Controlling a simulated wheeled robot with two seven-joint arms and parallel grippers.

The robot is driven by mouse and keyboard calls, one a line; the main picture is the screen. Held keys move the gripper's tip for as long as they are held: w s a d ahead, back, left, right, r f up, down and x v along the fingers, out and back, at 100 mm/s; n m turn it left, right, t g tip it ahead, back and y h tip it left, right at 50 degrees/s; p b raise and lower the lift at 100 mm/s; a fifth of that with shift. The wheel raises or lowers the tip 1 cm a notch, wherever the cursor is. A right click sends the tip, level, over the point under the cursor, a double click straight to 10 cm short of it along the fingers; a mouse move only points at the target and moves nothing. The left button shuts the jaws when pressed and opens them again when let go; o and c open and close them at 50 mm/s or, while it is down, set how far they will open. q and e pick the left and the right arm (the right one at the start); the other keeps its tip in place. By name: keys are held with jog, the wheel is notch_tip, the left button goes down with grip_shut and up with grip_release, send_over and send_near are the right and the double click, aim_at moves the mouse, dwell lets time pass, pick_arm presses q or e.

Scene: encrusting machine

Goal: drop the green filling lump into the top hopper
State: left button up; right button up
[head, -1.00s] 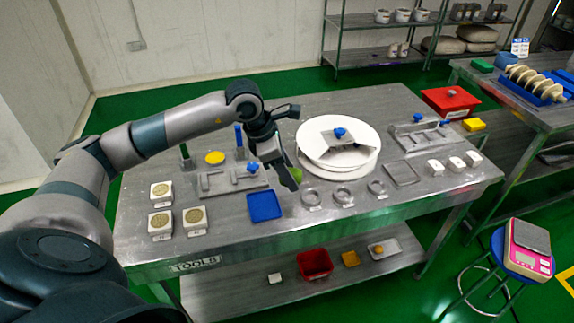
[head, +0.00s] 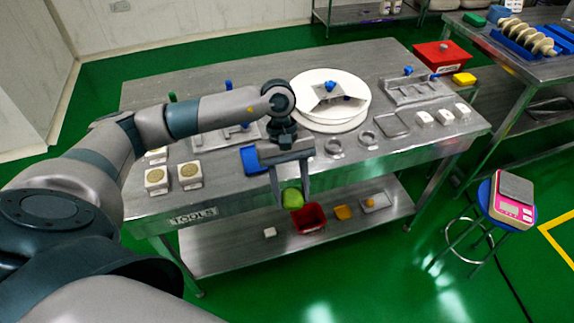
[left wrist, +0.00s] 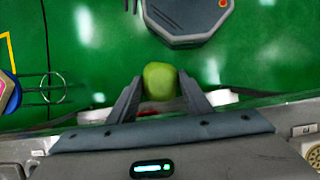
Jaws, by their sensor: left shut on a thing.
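The green filling lump (head: 292,199) is a rounded green piece between the fingertips of my left gripper (head: 290,192). The gripper is shut on it and holds it in the air by the front edge of the steel table. In the left wrist view the lump (left wrist: 160,81) sits between the two dark fingers, with green floor beyond it. My right gripper does not show. I cannot see a top hopper in these views.
A pink scale (head: 512,198) stands on a blue stool at right. Green floor in front is open.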

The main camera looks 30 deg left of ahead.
pick_arm(q)
jog(key=s+d+f+m+g+y, duration=0.1)
jog(key=s+d+f+m+y, duration=0.2)
jog(key=m, duration=0.6)
jog(key=shift+s+d+f+g, duration=0.2)
jog(key=shift+s+d+g, duration=0.2)
jog(key=shift+s+d, duration=0.45)
jog(key=shift+a, duration=0.1)
